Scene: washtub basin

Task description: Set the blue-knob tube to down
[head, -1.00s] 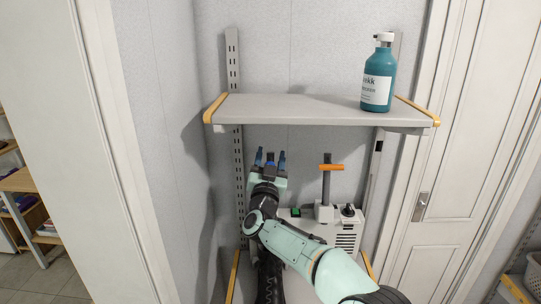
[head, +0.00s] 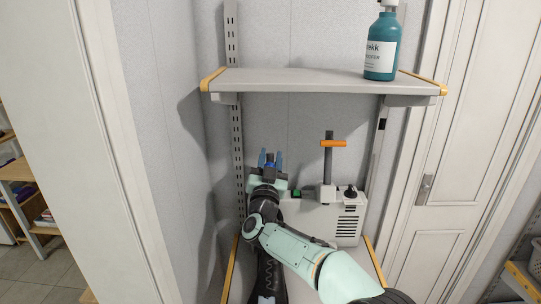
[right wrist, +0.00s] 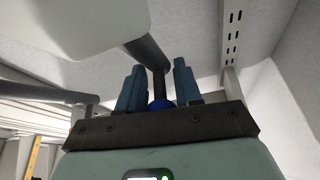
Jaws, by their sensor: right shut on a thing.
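My right gripper (head: 270,158) is at the left end of a pale box-shaped machine (head: 347,222), with its blue fingers pointing up. In the right wrist view, the fingers stand on either side of a blue knob (right wrist: 160,105), and the gripper is shut on it. A dark grey tube (right wrist: 148,53) runs from the knob toward the white body above it in that view. In the head view the gripper and arm hide most of this tube. A second tube (head: 328,172) with an orange handle stands upright on the machine. My left gripper is not in view.
A grey shelf (head: 310,82) spans above the machine and carries a teal bottle (head: 382,45). A green switch (head: 296,192) and a black knob (head: 350,191) sit on the machine's top. Wall and slotted rail (head: 232,35) are close on the left; a door (head: 465,120) is at right.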

